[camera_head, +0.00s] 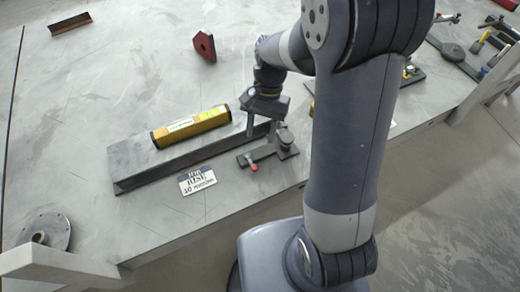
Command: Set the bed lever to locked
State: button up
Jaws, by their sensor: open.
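A small clamp-like fixture (284,148) sits at the right end of a long grey bar on the table. A short lever arm with a red knob (254,167) is at its front left side and appears to be the bed lever. The knob points toward the table's front edge. My gripper (262,128) is open and points down just above and behind the fixture, near the bar's right end. Its fingers look empty. I cannot tell whether a finger touches the fixture. My arm hides the area right of the fixture.
A yellow box-shaped tool (190,127) lies along the grey bar (135,172). A lettered plate (197,180) lies in front. A round flange (48,232) is at the left front, a red block (205,46) and a brown angle piece (70,24) farther back. Several tools lie far right.

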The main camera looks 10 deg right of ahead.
aim_at(255, 167)
jog(key=x, duration=1.1)
jog(key=shift+w+f+p, duration=0.15)
jog(key=shift+w+p, duration=0.05)
jog(key=shift+p, duration=0.1)
grip_shut()
